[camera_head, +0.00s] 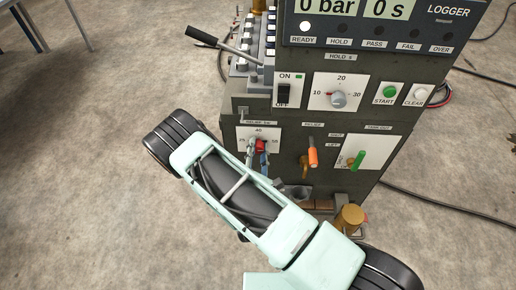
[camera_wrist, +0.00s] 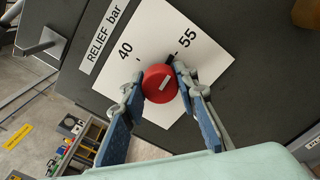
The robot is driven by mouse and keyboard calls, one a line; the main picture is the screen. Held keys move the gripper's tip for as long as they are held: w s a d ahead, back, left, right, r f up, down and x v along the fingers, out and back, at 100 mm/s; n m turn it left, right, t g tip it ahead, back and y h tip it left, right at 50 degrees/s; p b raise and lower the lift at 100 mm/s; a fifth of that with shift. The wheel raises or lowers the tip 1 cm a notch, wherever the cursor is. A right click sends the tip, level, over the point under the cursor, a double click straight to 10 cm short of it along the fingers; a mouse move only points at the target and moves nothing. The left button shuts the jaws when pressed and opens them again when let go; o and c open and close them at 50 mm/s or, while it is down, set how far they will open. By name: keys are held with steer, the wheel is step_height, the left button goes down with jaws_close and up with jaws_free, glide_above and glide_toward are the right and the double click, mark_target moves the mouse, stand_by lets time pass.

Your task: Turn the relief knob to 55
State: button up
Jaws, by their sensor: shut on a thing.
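The relief knob (camera_wrist: 159,84) is red and round, with a short white mark on its face. It sits on a white plate (camera_wrist: 205,70) printed 40 and 55, beside a "RELIEF bar" label. My gripper (camera_wrist: 160,77) is shut on the knob, one finger on each side. The white mark slants, with one end toward the 55 side; its exact reading is unclear. In the head view the red knob (camera_head: 260,146) shows at the panel's left, partly hidden by my gripper (camera_head: 257,153).
On the same panel are an orange-handled lever (camera_head: 313,157), a green-handled lever (camera_head: 357,160), a 10–30 dial (camera_head: 338,99), an ON/OFF switch (camera_head: 284,95) and START (camera_head: 390,92) and CLEAR (camera_head: 420,94) buttons. A black-gripped lever (camera_head: 204,36) juts out at upper left.

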steer(key=shift+m, duration=0.7)
steer(key=o, duration=1.2)
steer(key=shift+c, duration=0.2)
steer(key=s, duration=0.7)
steer(key=shift+s, duration=0.25)
